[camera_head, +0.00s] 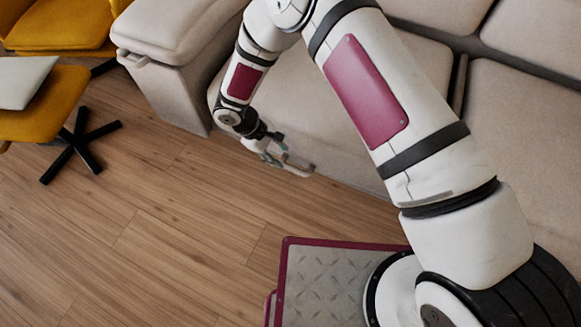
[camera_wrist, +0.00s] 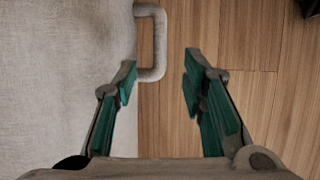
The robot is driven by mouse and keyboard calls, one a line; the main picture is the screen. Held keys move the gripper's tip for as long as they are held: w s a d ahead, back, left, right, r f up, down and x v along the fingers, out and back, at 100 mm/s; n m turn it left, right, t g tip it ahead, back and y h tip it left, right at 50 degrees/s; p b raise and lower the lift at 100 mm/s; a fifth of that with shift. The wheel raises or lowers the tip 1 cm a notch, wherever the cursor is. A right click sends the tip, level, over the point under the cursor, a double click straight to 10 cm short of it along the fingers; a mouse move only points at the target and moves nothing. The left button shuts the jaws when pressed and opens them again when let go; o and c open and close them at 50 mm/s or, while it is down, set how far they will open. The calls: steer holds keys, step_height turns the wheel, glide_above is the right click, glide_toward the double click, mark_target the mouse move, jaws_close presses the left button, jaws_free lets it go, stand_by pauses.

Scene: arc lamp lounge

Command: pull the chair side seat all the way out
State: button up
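The seat on the chair side of the beige sofa (camera_head: 222,100) is partly hidden behind my arm in the head view. In the wrist view its beige fabric (camera_wrist: 65,70) fills the left side, and a pale U-shaped handle (camera_wrist: 157,40) sticks out from its edge. My gripper (camera_wrist: 159,66) is open, with teal-padded fingers on either side of the handle's near end. Neither finger is visibly closed on it, and I cannot tell if they touch. In the head view my gripper (camera_head: 276,148) is low at the sofa front, beside the pale handle.
A yellow chair (camera_head: 45,105) with a black star base and a pale cushion (camera_head: 22,80) stands at left. Another yellow chair (camera_head: 60,22) is behind it. The sofa's arm (camera_head: 165,75) has a small handle (camera_head: 133,58). The wooden floor (camera_head: 150,225) in front is clear.

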mark_target(293, 168)
steer(key=b+x, duration=0.2)
steer(key=x, duration=0.7)
steer(key=shift+d+f+b, duration=0.15)
steer(key=shift+f+b, duration=0.05)
steer(key=shift+b, duration=0.15)
jaws_close()
